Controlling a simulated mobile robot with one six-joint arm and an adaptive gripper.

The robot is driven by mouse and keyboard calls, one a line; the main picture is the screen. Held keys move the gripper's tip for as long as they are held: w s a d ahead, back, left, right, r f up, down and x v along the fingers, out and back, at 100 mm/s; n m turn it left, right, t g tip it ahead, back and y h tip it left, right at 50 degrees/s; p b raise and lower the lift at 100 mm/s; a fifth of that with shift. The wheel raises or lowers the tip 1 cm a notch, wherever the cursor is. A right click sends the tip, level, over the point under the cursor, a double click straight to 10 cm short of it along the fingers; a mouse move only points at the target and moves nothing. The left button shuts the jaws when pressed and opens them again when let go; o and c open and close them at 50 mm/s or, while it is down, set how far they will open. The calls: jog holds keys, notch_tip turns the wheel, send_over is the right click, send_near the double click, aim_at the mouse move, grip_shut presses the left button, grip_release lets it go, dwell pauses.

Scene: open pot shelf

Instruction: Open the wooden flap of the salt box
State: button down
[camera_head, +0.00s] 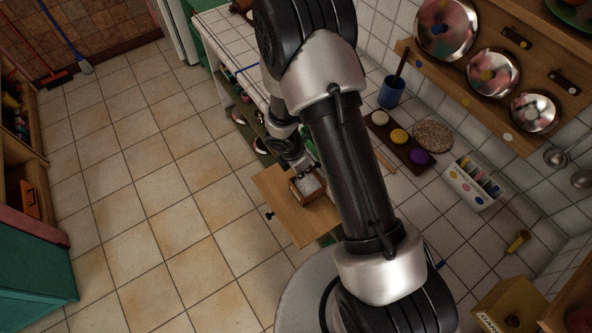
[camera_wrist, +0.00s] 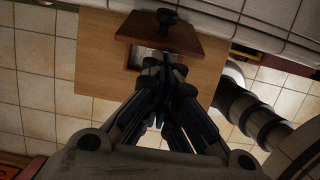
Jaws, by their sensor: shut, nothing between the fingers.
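The salt box (camera_head: 307,187) is a small brown wooden box on a pale wooden board. Its pale inside shows in the head view. In the wrist view, the reddish-brown wooden flap (camera_wrist: 171,38) with a dark round knob (camera_wrist: 167,17) lies across the top of the box. A pale opening (camera_wrist: 146,58) shows below the flap's edge, so the flap appears at least partly raised; its exact angle cannot be told. My gripper (camera_wrist: 165,72) is shut and empty, its tips at the flap's lower edge by the opening. Whether they touch is unclear. In the head view my gripper (camera_head: 302,163) is at the box's far side.
The pale board (camera_head: 292,225) juts out from the tiled counter (camera_head: 395,205) over the floor, with a dark knob (camera_head: 269,216) on its front. A dark tray of coloured discs (camera_head: 399,138), a blue pot (camera_head: 391,92) and a white caddy (camera_head: 472,184) stand on the counter.

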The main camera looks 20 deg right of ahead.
jog(key=d, duration=0.1)
jog(key=w+d+r+p, duration=0.1)
jog(key=d, duration=0.1)
jog(key=shift+d+r, duration=0.1)
jog(key=shift+r, duration=0.1)
dwell(1.2)
